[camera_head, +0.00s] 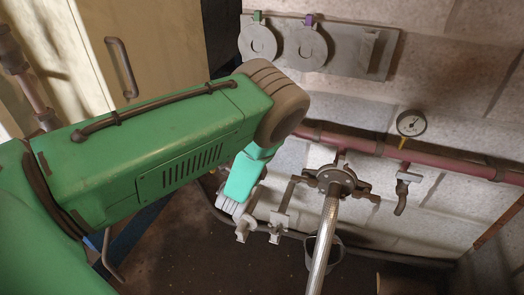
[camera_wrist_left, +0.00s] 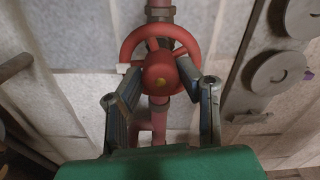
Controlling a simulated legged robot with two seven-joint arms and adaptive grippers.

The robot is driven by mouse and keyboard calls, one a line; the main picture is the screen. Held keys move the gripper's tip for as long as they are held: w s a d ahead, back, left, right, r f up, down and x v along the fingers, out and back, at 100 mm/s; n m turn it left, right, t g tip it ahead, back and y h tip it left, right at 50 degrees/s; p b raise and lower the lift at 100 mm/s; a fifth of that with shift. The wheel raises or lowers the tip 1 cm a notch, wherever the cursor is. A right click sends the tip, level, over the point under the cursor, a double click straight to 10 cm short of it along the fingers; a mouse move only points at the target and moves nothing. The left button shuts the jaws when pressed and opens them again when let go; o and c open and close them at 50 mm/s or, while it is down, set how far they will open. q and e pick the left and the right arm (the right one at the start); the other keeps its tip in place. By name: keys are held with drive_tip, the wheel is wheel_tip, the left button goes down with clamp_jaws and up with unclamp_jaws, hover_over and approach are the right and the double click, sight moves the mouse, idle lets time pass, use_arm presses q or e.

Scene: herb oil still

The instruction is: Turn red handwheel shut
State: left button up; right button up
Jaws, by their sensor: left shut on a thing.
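The red handwheel (camera_wrist_left: 188,72) shows in the left wrist view, with a round hub and a small yellow mark at its centre. It sits on a red pipe (camera_wrist_left: 160,12). My left gripper (camera_wrist_left: 162,88) has its two blue-grey fingers at the lower left and right of the wheel, shut on it with the hub between them. The exact finger contact is hard to see. In the head view my green left arm reaches in from the left, and its wrist hides the handwheel. My right gripper is in neither view.
A grey panel with two discs (camera_head: 312,45) hangs on the block wall above. A pressure gauge (camera_head: 411,123) stands over the red pipe at right. A metal rod (camera_head: 322,240) rises to a round fitting. A tan cabinet (camera_head: 150,35) stands at left.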

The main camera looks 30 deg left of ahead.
use_arm(q)
drive_tip(key=shift+s+d+f, duration=0.15)
drive_tip(key=shift+s+f, duration=0.05)
drive_tip(key=shift+f, duration=0.2)
drive_tip(key=o, duration=1.1)
drive_tip(key=shift+o, duration=0.2)
drive_tip(key=shift+w+r, duration=0.1)
drive_tip(key=shift+w, duration=0.05)
drive_tip(key=shift+r, duration=0.1)
drive_tip(key=v, duration=1.2)
